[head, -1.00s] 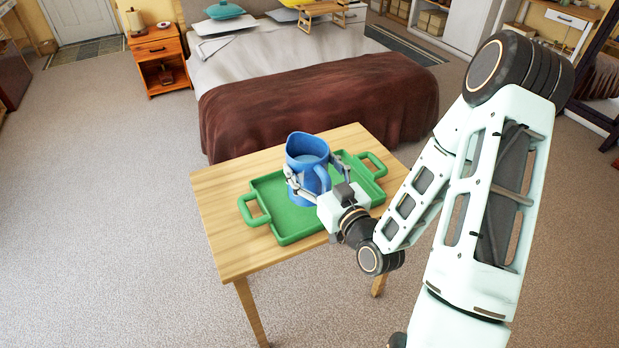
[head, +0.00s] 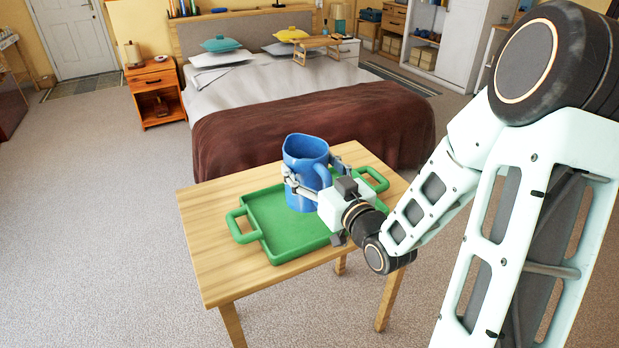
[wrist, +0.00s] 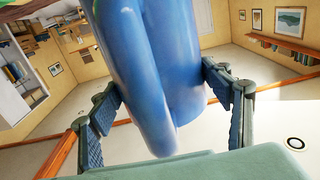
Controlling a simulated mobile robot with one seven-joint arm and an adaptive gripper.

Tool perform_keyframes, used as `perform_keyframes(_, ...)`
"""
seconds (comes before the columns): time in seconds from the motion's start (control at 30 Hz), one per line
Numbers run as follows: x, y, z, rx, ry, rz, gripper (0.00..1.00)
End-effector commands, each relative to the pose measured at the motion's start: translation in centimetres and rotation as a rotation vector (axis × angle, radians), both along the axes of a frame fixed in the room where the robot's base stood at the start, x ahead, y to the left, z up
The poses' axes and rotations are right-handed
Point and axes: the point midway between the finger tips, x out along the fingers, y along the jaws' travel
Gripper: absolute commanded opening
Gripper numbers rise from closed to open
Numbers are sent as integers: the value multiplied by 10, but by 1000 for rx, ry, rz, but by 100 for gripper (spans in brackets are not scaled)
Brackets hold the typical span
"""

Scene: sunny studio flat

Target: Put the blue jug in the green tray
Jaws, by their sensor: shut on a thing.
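The blue jug (head: 303,176) stands upright over the green tray (head: 283,238), within its outline in the head view. I cannot tell whether its base touches the tray floor. My gripper (head: 312,184) is shut on the jug, with a finger on each side of its body. In the wrist view the jug (wrist: 165,75) fills the middle, between the two fingers of my gripper (wrist: 165,112). The tray is green with a handle at each end and lies on a small wooden table. My gripper and the jug hide part of the tray's right side.
The wooden table (head: 208,217) has bare top to the left of the tray and in front of it. A bed (head: 300,125) with a brown blanket stands just behind the table. An orange nightstand (head: 155,90) is at the back left. Open carpet lies at left.

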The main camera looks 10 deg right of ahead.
Motion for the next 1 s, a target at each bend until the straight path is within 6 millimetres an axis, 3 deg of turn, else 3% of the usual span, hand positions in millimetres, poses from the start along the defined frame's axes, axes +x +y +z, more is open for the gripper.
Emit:
perform_keyframes(0.17, 4, -1, -2, -1, -8, -2, 14)
perform_keyframes(0.27, 18, -7, -6, 2, -7, -3, 14)
perform_keyframes(0.7, 57, -22, -53, 1, -5, -1, 14)
perform_keyframes(1.0, 67, -27, -66, 0, -6, -2, 14)
